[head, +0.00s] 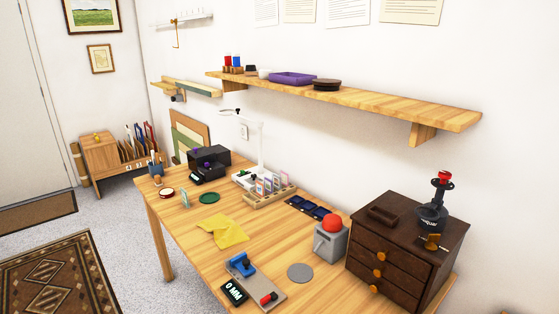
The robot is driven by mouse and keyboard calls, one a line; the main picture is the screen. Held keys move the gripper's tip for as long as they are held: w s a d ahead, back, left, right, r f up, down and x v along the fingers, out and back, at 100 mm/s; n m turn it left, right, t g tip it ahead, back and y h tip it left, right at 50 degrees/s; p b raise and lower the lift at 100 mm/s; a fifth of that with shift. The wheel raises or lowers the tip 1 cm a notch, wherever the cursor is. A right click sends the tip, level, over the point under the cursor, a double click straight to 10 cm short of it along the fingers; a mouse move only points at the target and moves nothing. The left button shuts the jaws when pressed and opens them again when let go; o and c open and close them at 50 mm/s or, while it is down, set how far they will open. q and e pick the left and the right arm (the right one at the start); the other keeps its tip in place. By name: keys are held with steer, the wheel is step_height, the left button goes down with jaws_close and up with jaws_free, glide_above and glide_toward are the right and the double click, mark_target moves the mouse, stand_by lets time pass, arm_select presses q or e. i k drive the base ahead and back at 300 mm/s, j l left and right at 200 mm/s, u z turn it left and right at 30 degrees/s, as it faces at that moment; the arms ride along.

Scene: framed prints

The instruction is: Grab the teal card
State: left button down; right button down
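Several small upright cards with coloured borders (271,184) stand in a light wooden slotted holder (262,202) on the wooden table. They are too small for me to tell surely which one is teal. Another small upright piece with a greenish edge (184,198) stands alone at the table's left side; I cannot tell if it is a card. Neither of my grippers is in view.
The wooden table (200,232) also bears a yellow cloth (224,232), a black box (209,164), a white lamp (260,150), a grey box with a red dome (331,238) and a dark drawer cabinet (398,262). A shelf (400,102) hangs above. Carpet lies open at left.

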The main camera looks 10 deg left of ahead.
mark_target(184, 196)
steer(key=i+j+z, duration=0.1)
steer(key=j, duration=0.25)
steer(key=i+j, duration=0.15)
steer(key=j, duration=0.25)
steer(key=i+j+z, duration=0.15)
steer(key=j, duration=0.25)
steer(key=i+j+z, duration=0.1)
steer(key=j, duration=0.3)
steer(key=i+j, duration=0.1)
steer(key=j, duration=0.3)
steer(key=z, duration=0.05)
